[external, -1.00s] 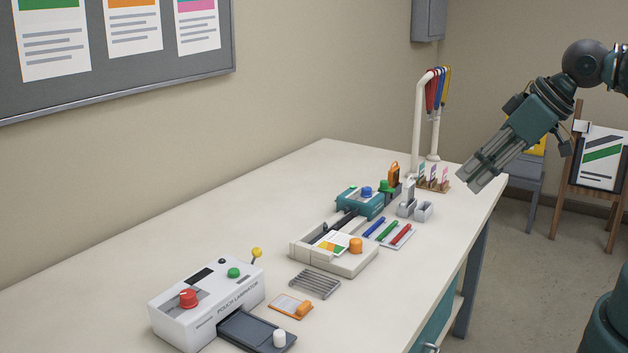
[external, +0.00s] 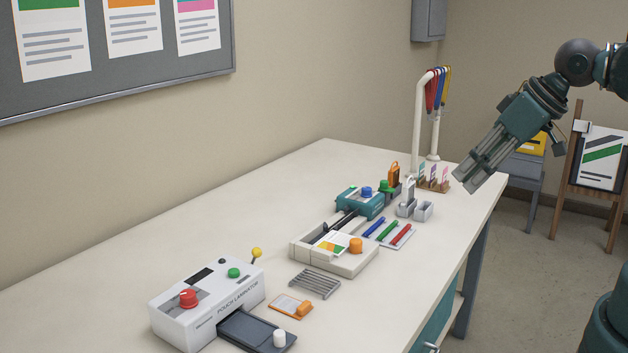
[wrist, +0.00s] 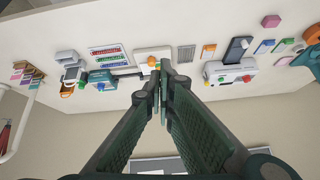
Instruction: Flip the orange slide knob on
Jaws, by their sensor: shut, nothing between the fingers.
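Orange knobs show in two places, and I cannot tell which is the slide knob. One orange knob (external: 355,245) stands on the near right corner of a cream tray-like unit (external: 342,264) on the bench; it also shows in the wrist view (wrist: 152,61), beside my fingertips. A smaller orange knob (external: 304,308) sits at the right end of a small orange-and-white plate (external: 286,304) nearer the camera. My gripper (external: 468,180) is shut and empty, raised over the bench's right edge, apart from both knobs. Its fingers also show in the wrist view (wrist: 161,75).
A white pouch laminator (external: 215,308) with red and green knobs stands at the near left. A grey grille (external: 315,283), teal unit (external: 359,203), coloured pens (external: 388,232) and lanyard stand (external: 420,125) crowd the bench's right side. The bench's left rear is clear.

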